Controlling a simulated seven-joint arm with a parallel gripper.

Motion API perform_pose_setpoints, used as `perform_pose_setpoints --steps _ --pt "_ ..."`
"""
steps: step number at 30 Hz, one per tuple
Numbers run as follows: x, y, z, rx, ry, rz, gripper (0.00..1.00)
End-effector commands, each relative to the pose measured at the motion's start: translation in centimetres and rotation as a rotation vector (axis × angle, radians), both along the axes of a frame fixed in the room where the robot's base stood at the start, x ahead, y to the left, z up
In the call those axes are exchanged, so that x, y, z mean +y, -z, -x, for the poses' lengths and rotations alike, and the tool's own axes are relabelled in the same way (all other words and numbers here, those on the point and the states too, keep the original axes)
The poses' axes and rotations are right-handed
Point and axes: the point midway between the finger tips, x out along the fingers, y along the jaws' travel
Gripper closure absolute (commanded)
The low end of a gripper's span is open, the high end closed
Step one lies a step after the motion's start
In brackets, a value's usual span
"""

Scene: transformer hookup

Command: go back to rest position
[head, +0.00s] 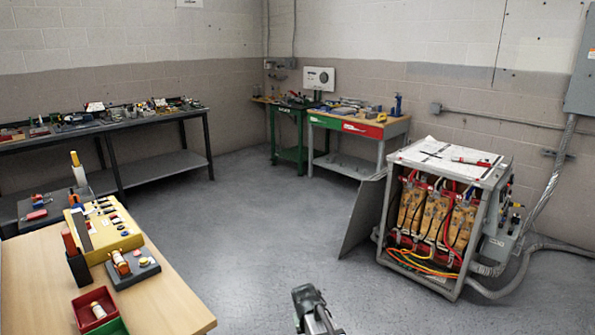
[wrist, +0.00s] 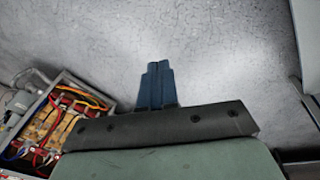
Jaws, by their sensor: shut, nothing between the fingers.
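My gripper shows in the wrist view (wrist: 157,70). Its two dark blue fingers are pressed together, with nothing between them, and they hang over bare grey floor. In the head view only a part of my arm shows at the bottom centre, and the fingertips cannot be made out there. The transformer cabinet (head: 391,215) stands open at the right, with orange coils and red and yellow cables inside. In the wrist view the cabinet (wrist: 66,76) is at the lower left, apart from the fingers.
A wooden table (head: 170,315) with a yellow block (head: 120,243), a red bin (head: 82,301) and small parts stands at the lower left. Workbenches (head: 205,162) line the back. The cabinet's open door (head: 362,215) juts left. The floor between is clear.

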Motion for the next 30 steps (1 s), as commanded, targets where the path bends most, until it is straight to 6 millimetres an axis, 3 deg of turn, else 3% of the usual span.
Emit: perform_pose_setpoints --steps 1,6,15,17,23,30 --pt "-2.4 0.8 2.4 0.025 0.033 -0.016 1.0" --pt "-7.2 2.9 7.0 0.085 0.116 -0.071 1.0" --pt "-11.8 4.8 13.2 0.149 0.219 -0.145 1.0" --pt "-12.5 5.0 14.3 0.159 0.237 -0.158 1.0" --pt "-12.3 8.0 16.1 0.217 0.236 -0.149 1.0" --pt "-12.3 12.0 20.0 0.306 0.243 -0.139 1.0"
